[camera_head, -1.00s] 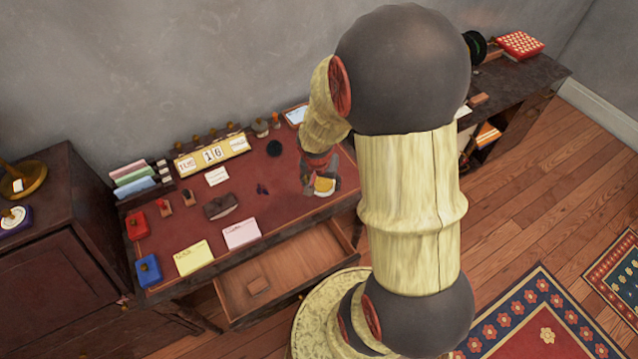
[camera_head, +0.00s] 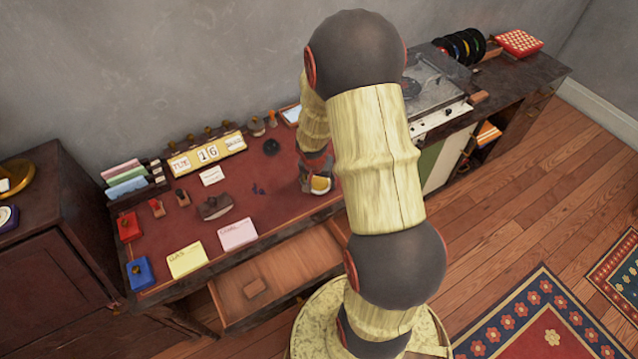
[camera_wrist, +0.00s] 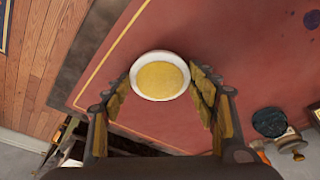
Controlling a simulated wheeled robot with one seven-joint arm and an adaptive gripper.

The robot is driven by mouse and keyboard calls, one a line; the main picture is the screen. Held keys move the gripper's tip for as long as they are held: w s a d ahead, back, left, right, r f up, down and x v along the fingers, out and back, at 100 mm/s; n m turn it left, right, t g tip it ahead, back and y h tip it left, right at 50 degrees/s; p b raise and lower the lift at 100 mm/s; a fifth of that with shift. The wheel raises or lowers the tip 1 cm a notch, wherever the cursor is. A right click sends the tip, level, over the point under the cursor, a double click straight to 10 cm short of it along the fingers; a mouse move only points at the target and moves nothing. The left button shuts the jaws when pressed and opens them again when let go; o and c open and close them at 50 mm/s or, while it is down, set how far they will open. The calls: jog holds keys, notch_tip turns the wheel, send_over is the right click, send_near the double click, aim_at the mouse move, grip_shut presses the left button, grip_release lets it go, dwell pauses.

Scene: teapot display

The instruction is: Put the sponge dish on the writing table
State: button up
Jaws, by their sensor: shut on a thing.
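The sponge dish (camera_wrist: 160,76) is a round white dish with a yellow sponge filling it. It sits between the two fingers of my gripper (camera_wrist: 162,88) in the wrist view, and the gripper is shut on it. The writing table (camera_head: 275,185) has a dark red top and shows in the wrist view as well (camera_wrist: 245,50). In the head view the dish (camera_head: 321,184) and my gripper (camera_head: 316,178) are over the table's right part, near its front edge. I cannot tell whether the dish touches the top. My arm hides the table's right end.
An open drawer (camera_head: 290,270) juts out below the table front. A date display (camera_head: 207,153), a stamp blotter (camera_head: 215,207), note pads (camera_head: 238,234) and a dark round item (camera_head: 271,147) stand on the table. The red top around the dish is mostly clear. A record player (camera_head: 432,85) stands to the right.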

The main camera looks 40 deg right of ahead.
jog(key=shift+r, duration=0.1)
jog(key=o, duration=1.4)
jog(key=shift+c, duration=0.2)
